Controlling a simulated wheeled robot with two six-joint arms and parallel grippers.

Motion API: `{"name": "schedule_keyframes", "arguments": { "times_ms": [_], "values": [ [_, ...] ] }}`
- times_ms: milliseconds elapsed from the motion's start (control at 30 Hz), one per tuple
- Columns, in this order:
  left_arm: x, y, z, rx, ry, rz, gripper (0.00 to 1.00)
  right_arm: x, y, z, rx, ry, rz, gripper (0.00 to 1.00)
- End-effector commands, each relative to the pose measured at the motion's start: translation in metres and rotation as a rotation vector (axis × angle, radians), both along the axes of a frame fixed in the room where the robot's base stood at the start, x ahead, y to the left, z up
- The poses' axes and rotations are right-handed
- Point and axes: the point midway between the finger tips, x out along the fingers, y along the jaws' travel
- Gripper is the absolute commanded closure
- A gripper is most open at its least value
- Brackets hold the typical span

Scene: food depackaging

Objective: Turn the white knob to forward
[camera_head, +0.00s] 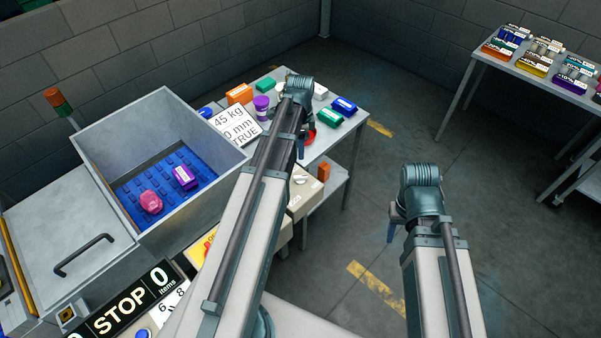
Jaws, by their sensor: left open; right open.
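A white knob (299,180) sits on a beige control box (305,199), just right of my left forearm. Its pointing direction is too small to read, and my arm hides part of the box. My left gripper (301,148) is open, pointing down beside the table's front edge, above the knob in the picture. I see nothing held in it. My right gripper (392,230) is open and empty over the bare floor, well to the right of the box.
An open bin (205,142) with a blue ribbed floor holds a pink item and a purple pack. A table (343,131) carries several coloured packs and a sign. A STOP display (120,312) stands at lower left.

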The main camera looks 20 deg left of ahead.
Motion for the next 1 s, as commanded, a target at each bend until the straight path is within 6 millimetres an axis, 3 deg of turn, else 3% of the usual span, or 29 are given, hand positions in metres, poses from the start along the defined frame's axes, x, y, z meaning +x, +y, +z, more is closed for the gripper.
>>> {"name": "schedule_keyframes", "arguments": {
  "times_ms": [1000],
  "values": [
    [0.0,-0.001,-0.13,0.0,0.0,0.001,0.54,0.0,0.0,-0.13,0.0,0.0,-0.002,0.5]
  ]
}}
